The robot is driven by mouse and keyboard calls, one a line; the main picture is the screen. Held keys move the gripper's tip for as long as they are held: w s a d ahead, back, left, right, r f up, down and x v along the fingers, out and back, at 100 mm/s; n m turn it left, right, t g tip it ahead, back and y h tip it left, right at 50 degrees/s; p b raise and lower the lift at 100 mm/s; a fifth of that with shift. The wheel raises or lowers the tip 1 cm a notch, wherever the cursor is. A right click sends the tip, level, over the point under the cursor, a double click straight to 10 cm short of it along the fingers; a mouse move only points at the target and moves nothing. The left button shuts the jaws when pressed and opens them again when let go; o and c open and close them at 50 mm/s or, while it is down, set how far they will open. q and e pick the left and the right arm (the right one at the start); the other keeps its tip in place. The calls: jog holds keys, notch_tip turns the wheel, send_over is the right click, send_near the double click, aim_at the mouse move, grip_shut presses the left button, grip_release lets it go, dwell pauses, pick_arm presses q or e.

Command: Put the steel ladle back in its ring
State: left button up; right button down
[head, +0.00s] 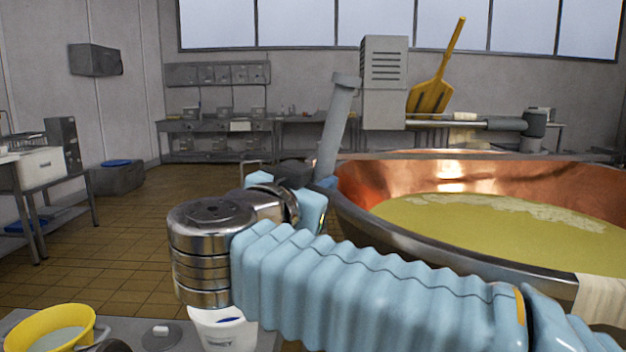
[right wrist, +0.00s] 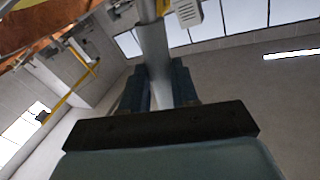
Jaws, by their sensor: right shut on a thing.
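The steel ladle shows as a long grey handle (head: 339,125) with a wider cap on top, standing up with a slight tilt beside the vat's left rim. My right gripper (head: 328,184) is shut on this handle, its blue fingers mostly hidden behind my arm. In the right wrist view, the fingers (right wrist: 158,90) close on both sides of the grey handle (right wrist: 155,50). The ladle's bowl is hidden. I cannot make out the ring. My left gripper is not in view.
The copper vat (head: 365,182) with yellow liquid fills the right side. A yellow paddle (head: 431,95) leans behind it by a grey box (head: 384,80). A yellow bowl (head: 84,317) and a white tub (head: 222,330) are at front left. Tiled floor (head: 120,220) is open at left.

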dwell(0.4)
jog(key=shift+s+a, duration=0.2)
jog(key=shift+s, duration=0.3)
jog(key=shift+p, duration=0.35)
jog(key=c, duration=0.8)
grip_release()
jog(key=shift+f, duration=0.1)
